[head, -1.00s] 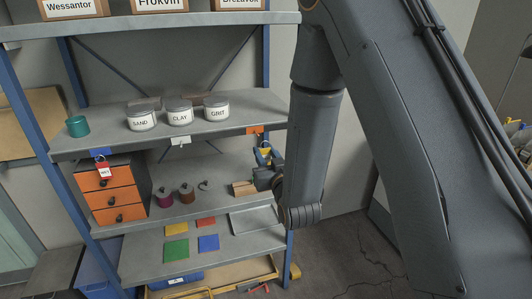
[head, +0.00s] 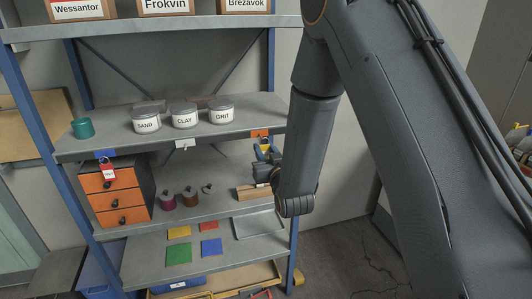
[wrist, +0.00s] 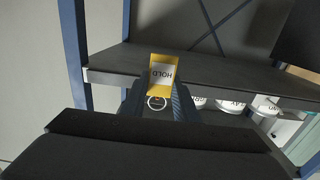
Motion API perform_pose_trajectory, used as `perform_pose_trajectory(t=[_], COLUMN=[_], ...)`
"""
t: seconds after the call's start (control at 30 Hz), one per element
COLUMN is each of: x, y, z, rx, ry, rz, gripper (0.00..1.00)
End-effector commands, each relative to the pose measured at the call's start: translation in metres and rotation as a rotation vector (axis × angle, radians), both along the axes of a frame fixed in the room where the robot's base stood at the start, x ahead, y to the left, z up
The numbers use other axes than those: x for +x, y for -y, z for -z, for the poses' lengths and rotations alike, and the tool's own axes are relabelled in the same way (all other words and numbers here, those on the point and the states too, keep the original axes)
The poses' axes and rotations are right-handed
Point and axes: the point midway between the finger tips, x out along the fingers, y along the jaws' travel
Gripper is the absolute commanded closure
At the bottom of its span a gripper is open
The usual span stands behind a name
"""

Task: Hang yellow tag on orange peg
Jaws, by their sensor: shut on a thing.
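The yellow tag (wrist: 162,70) reads HOLD, upside down in the wrist view, with a metal ring (wrist: 157,103) at its lower end there. My gripper (wrist: 158,102) is shut on it, one dark finger on each side. In the head view the tag (head: 265,147) shows as a small yellow patch at my gripper (head: 266,158), just below the orange peg's plate (head: 260,132) on the front edge of the middle shelf. The peg's pin is too small to make out. I cannot tell whether the ring touches it.
A red tag (head: 108,172) hangs at the blue plate (head: 105,154); a white plate (head: 185,143) sits between blue and orange. Jars (head: 184,116) stand on the shelf above. An orange drawer unit (head: 118,192) and a wooden block (head: 252,193) are below.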

Motion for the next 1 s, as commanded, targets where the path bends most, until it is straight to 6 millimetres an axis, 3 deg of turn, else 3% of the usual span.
perform_pose_trajectory(t=[0.6,1.0], x=[0.031,0.037], y=[-0.009,-0.011], z=[0.006,0.009], rx=[0.0,0.0], ry=[0.001,0.0], rz=[0.0,0.0], gripper=[0.94,0.94])
